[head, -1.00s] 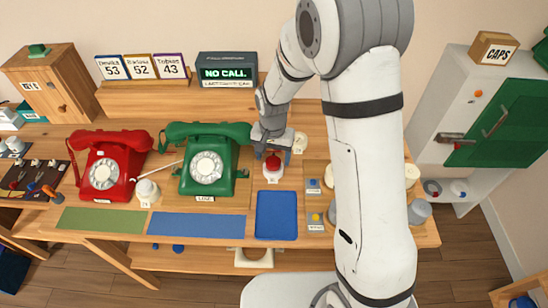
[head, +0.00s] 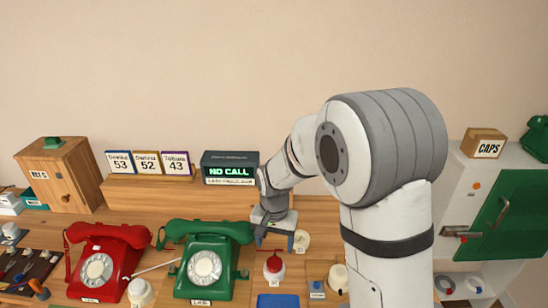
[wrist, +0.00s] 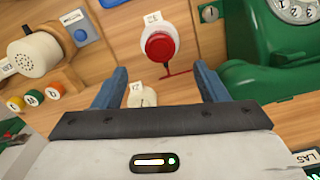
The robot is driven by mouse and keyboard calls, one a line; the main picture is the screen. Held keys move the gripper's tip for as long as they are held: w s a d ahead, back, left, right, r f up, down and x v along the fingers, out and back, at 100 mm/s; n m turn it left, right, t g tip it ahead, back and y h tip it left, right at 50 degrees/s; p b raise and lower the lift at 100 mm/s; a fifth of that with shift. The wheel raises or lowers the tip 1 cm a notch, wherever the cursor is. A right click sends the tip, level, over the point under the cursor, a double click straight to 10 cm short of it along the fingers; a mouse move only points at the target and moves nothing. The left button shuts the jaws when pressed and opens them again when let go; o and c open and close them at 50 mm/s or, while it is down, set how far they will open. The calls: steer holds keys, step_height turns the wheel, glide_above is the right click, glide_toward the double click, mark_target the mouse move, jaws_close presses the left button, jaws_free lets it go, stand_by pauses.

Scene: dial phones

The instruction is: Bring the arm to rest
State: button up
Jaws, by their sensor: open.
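My gripper (head: 273,240) is at the end of my raised, bent arm, over the back of the wooden desk. Its two blue fingers are spread in the wrist view (wrist: 165,80), with nothing held between them. A red-topped white button (head: 274,267) stands just below and in front of the gripper in the head view. The button shows beyond the fingertips in the wrist view (wrist: 161,46). A small cream knob (wrist: 141,96) shows between the fingers, apart from them as far as I can tell.
A green dial phone (head: 207,262) and a red dial phone (head: 102,262) stand left of the gripper. A display reading "NO CALL" (head: 230,168) stands behind. A white cabinet with a green door (head: 503,215) is at the right. Open wall lies above the desk.

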steer(key=s+d+r+n+t, duration=0.1)
steer(key=s+d+r, duration=0.5)
steer(key=s, duration=0.3)
steer(key=s+d+r+n+t, duration=0.1)
steer(key=s+d+r, duration=0.6)
steer(key=s+d, duration=0.1)
steer(key=shift+s+d+r+n+t, duration=0.2)
steer(key=shift+s+d+n+t, duration=0.15)
steer(key=shift+s, duration=0.3)
steer(key=shift+s+d, duration=0.1)
steer(key=shift+s, duration=0.35)
steer(key=shift+c, duration=0.3)
